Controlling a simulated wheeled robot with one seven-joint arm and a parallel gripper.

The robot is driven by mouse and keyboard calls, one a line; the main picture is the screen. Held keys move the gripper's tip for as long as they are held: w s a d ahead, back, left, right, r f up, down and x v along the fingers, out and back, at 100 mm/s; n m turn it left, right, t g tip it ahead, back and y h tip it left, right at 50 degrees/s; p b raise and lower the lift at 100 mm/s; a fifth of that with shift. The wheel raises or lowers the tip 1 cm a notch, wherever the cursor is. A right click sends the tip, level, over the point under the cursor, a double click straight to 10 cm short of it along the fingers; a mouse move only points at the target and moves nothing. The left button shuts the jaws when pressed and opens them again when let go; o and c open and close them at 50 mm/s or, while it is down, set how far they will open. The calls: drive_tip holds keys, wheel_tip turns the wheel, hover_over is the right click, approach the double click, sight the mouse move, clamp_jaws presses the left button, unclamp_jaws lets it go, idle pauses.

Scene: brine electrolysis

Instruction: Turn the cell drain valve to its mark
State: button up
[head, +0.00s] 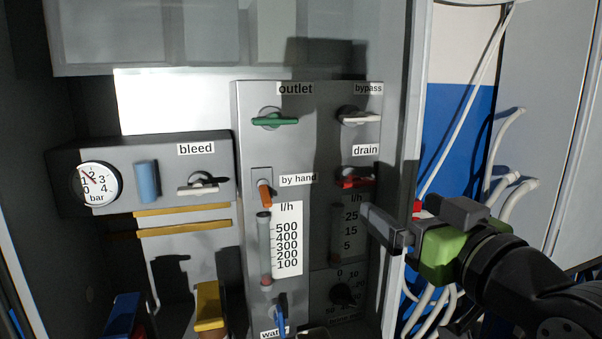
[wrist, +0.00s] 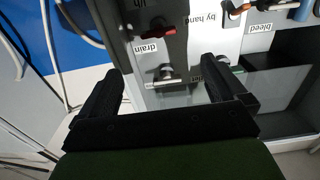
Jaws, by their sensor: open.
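The drain valve (head: 355,182) has a red handle lying roughly level under the "drain" label, on the right column of the grey panel. It also shows upside down in the wrist view (wrist: 157,31), above and beyond my fingers. I cannot make out its mark. My gripper (head: 412,222) is to the right of and below the drain valve in the head view, apart from it. In the wrist view my gripper (wrist: 163,72) is open, with its two dark fingers wide apart and nothing held between them.
The bypass valve (head: 358,118) with a pale handle is above the drain valve. The green outlet valve (head: 275,121) and orange by-hand lever (head: 265,192) are to the left. A flow tube and a dial (head: 342,294) are below. White hoses (head: 505,185) hang at the right.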

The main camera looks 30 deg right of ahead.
sight(360, 182)
drive_tip(key=p+x, duration=0.4)
drive_tip(key=x, duration=1)
drive_tip(key=shift+s+d, duration=0.1)
drive_tip(key=shift+w+d+f, duration=0.15)
drive_tip(key=shift+w, duration=0.2)
drive_tip(key=c, duration=1.1)
